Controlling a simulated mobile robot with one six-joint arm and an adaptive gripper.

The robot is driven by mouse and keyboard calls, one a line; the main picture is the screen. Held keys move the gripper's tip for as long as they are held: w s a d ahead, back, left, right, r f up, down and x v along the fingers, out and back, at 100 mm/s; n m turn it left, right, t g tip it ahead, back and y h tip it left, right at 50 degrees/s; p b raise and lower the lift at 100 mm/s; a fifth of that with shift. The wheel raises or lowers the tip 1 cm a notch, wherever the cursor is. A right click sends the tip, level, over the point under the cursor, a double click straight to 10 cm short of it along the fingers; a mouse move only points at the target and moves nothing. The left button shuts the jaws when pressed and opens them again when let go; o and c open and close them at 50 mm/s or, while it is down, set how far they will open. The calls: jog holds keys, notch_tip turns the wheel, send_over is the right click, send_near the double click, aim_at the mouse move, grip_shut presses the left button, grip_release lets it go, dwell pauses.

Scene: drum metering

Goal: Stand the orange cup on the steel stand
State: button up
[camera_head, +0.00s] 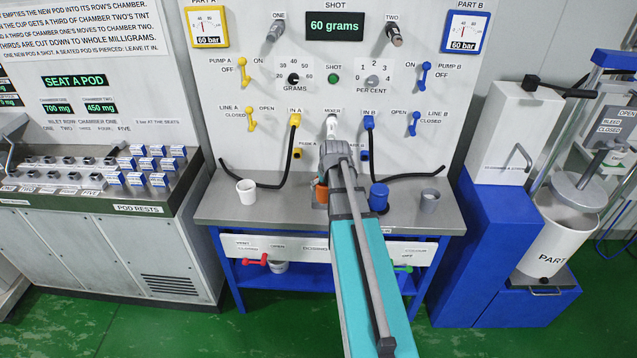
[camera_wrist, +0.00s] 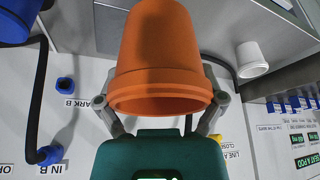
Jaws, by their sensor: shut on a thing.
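The orange cup (camera_head: 321,194) shows in the head view just left of my arm, over the bench below the mixer spout. It fills the middle of the wrist view, where the cup (camera_wrist: 165,50) has its wide rim towards the panel's upper side, so it looks upright. My gripper (camera_head: 327,178) is shut on it; in the wrist view the gripper's fingers (camera_wrist: 160,104) press on either side near the rim. My arm hides part of the cup and the bench behind it. I cannot clearly make out the steel stand, nor whether the cup touches anything below.
A white cup (camera_head: 247,191) stands left on the bench (camera_head: 285,208). The mixer spout (camera_head: 331,126) is above the cup. Black hoses (camera_head: 260,183) lie along the back.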

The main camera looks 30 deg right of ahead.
dwell(0.7)
jog(key=shift+s+d+f+b, duration=0.25)
jog(key=shift+s+f+b, duration=0.1)
jog(key=shift+f+b, duration=0.15)
jog(key=s+d+f+b, duration=0.4)
jog(key=s+f+b, duration=0.2)
jog(key=shift+d+f+b, duration=0.3)
jog(key=shift+d+b, duration=0.05)
jog(key=shift+w, duration=0.1)
jog(key=w+d, duration=0.1)
jog(key=w, duration=0.3)
jog(key=w+d, duration=0.1)
jog(key=w, duration=0.8)
jog(key=shift+w+d, duration=0.1)
jog(key=shift+d, duration=0.3)
